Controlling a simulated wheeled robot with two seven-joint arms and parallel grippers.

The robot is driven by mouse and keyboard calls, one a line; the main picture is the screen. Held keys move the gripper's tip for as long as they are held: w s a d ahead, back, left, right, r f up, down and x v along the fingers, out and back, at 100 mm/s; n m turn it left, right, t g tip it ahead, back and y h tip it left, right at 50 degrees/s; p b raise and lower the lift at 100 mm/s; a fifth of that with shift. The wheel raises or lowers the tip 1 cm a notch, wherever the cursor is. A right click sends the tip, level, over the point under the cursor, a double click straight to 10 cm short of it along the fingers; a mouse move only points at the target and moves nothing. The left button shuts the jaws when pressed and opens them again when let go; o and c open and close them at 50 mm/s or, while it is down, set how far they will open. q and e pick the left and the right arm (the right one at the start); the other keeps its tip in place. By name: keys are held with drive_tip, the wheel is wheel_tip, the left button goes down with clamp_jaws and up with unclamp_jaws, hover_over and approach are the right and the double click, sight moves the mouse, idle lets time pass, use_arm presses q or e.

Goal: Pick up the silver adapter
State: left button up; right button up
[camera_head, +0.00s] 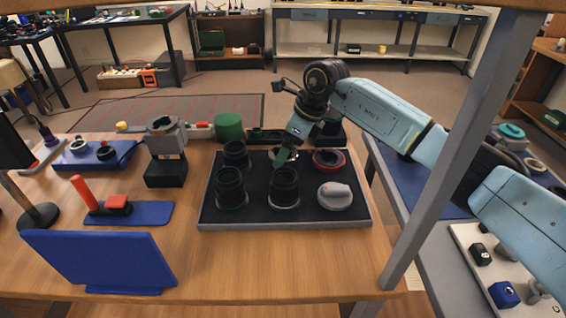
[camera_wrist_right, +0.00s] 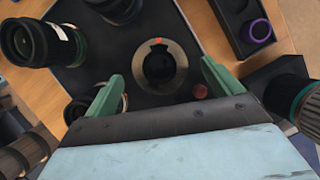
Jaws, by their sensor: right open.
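A flat grey ring with a dark centre and a small orange mark, which looks like the silver adapter (camera_wrist_right: 143,68), lies on the dark mat in the right wrist view. My right gripper (camera_wrist_right: 162,72) is open, its two green fingers spread on either side of the ring in that view. They appear above it and not closed on it. In the head view my right gripper (camera_head: 284,158) hangs over the back middle of the tray (camera_head: 310,222), and its fingers partly hide a pale ring there. My left gripper is not in view.
Black lenses (camera_head: 231,188) stand on the tray left and front of the gripper. A red-rimmed ring (camera_head: 328,160) and a pale grey rounded object (camera_head: 335,196) lie to the right. A red knob (camera_wrist_right: 200,91) shows near one finger.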

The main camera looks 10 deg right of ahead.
drive_tip(key=x, duration=0.3)
drive_tip(key=shift+w+a+f+b, duration=0.1)
drive_tip(key=shift+f+b, duration=0.2)
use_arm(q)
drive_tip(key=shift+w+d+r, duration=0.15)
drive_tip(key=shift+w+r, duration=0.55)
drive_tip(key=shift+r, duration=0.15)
use_arm(e)
drive_tip(key=c, duration=1.1)
